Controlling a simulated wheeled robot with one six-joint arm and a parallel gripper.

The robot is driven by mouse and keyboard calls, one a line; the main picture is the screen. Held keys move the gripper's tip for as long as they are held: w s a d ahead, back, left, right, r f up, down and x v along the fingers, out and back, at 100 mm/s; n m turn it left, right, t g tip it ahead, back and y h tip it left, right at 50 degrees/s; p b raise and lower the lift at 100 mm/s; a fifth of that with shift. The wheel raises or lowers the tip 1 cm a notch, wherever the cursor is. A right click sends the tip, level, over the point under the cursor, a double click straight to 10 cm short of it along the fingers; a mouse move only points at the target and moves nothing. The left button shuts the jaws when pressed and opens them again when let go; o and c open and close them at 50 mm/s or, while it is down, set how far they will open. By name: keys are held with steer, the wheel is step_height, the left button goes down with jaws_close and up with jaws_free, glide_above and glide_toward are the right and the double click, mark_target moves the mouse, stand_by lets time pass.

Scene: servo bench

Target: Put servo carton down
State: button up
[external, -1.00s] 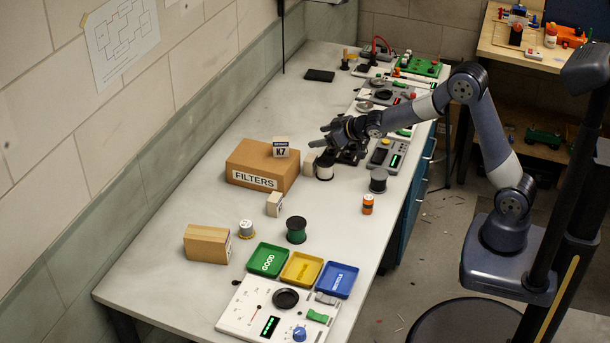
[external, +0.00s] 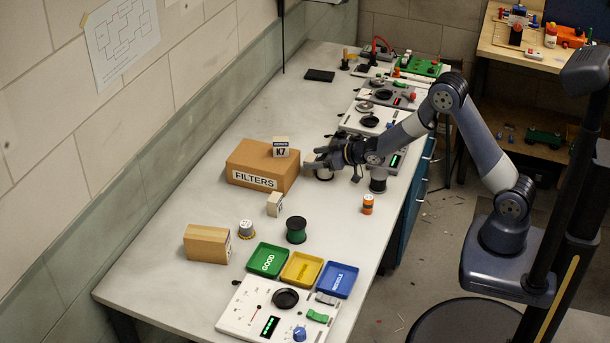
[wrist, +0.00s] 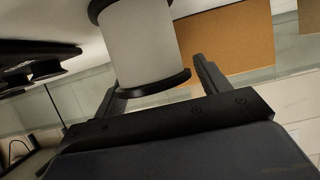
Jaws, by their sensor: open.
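A small pale carton marked K7 (external: 281,147) with a blue band sits upright on top of the brown FILTERS box (external: 250,166); the small print on the band is too small to read. A second small pale carton (external: 274,204) stands on the bench in front of that box. My gripper (external: 322,160) is low over the bench, right of the FILTERS box, open and apart from the K7 carton. In the wrist view, a pale spool with black rims (wrist: 138,45) shows in front of and between the spread fingers (wrist: 160,85); I cannot tell whether they touch it.
Green, yellow and blue trays (external: 301,268) stand near the front, with a green spool (external: 296,230) behind them. A grey spool (external: 378,180) and an orange cylinder (external: 368,204) stand at the right edge. Bare bench (external: 215,120) lies left of the FILTERS box.

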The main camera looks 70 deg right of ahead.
steer(key=shift+w+f, duration=0.2)
steer(key=shift+w, duration=0.2)
steer(key=shift+c, duration=0.4)
steer(key=c, duration=1.1)
